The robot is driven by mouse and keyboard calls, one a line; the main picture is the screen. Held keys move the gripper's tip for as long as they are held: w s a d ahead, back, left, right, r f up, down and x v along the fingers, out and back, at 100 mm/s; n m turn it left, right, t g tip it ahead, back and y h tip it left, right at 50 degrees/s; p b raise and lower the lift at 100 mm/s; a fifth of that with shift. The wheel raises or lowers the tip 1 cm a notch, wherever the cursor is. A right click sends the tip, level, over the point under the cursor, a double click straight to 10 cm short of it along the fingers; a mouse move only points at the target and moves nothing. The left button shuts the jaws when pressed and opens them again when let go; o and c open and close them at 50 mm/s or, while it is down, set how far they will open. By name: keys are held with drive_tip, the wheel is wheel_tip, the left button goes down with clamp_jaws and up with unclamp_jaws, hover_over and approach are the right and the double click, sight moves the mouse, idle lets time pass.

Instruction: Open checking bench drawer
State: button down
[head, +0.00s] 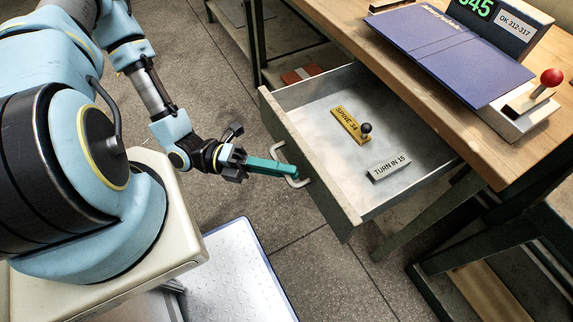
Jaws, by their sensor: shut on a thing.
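The checking bench drawer (296,162) stands pulled out from under the wooden bench top (413,62). Its inside shows, with a yellow block marked "SPINE 14" (347,124) and a grey block marked "TURN IN 15" (388,168) on its floor. A small dark knob (366,128) stands beside the yellow block. My gripper (285,168) reaches from the left with its teal fingers shut on the pale drawer handle (291,181) on the front panel. The fingers hide part of the handle.
A blue-purple folder (450,48), a display with green digits (475,8) and a box with a red ball lever (551,78) are on the bench top. Dark green bench legs stand below. Grey floor (335,270) is clear in front of the drawer.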

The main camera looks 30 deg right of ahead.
drive_tip(key=c, duration=0.9)
unclamp_jaws()
drive_tip(key=b+v, duration=0.2)
drive_tip(key=v, duration=0.9)
drive_tip(key=shift+d, duration=0.1)
